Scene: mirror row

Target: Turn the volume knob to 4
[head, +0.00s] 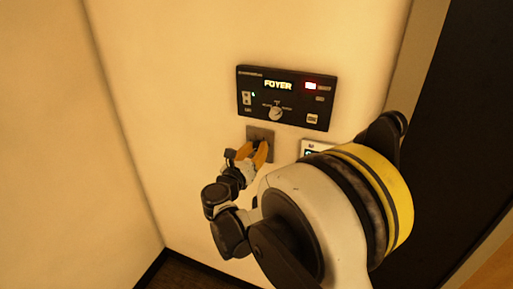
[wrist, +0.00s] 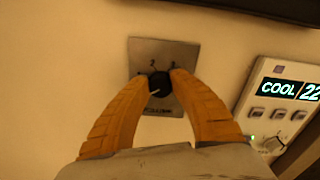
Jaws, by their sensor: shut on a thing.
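The volume knob (wrist: 159,84) is a small round black knob on a grey metal plate (wrist: 148,46) on the wall. Numbers are printed around it; a 2 shows above it, the others are partly covered or too small to read. In the head view the plate (head: 252,131) sits below the black panel, largely behind my gripper (head: 259,150). In the wrist view my gripper (wrist: 160,82) has its two orange fingers closed on the knob, one on each side. A light mark shows at the knob's lower edge; the setting cannot be read.
A black panel (head: 291,118) reading FOYER, with a pale knob (head: 275,113) and small buttons, is above the plate. A white thermostat (wrist: 282,105) reading COOL 22 is to its right. A dark doorway is at the far right.

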